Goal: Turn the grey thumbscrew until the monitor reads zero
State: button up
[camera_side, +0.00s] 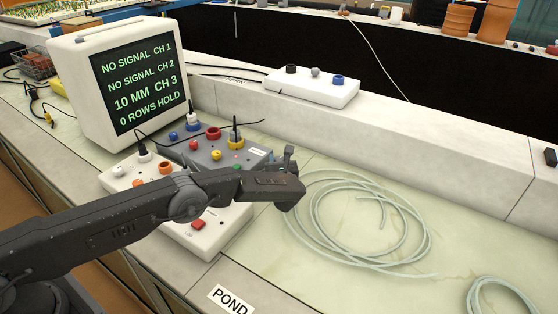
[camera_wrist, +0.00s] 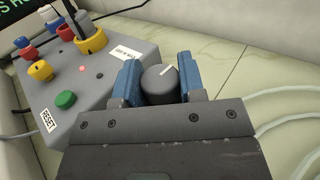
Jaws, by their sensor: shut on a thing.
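The grey thumbscrew (camera_wrist: 158,88) is a dark round knob with a short white line on its top. In the wrist view it sits between the two blue pads of my gripper (camera_wrist: 159,72), which is shut on it. In the side view my gripper (camera_side: 288,163) is at the right end of the grey box, and the thumbscrew is not clear there. The monitor (camera_side: 143,83) shows green text: no signal on CH 1 and CH 2, "10 MM CH 3", and "0 ROWS HOLD".
The grey box (camera_wrist: 115,60) with coloured plugs and a green button is left of my gripper. A white box (camera_side: 205,236) with a red button lies beneath my arm. Coiled pale tubing (camera_side: 425,240) lies to the right. Another white box (camera_side: 312,88) rests on the ledge behind.

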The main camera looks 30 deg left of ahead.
jog(key=shift+m+t+h, duration=1.4)
jog(key=shift+m+h, duration=0.4)
jog(key=shift+h, duration=0.7)
jog(key=o, duration=0.9)
jog(key=shift+o, duration=0.2)
jog(key=v, duration=1.3)
jog(key=shift+s+d, duration=0.15)
jog(key=shift+s, duration=0.25)
jog(key=shift+r, duration=0.1)
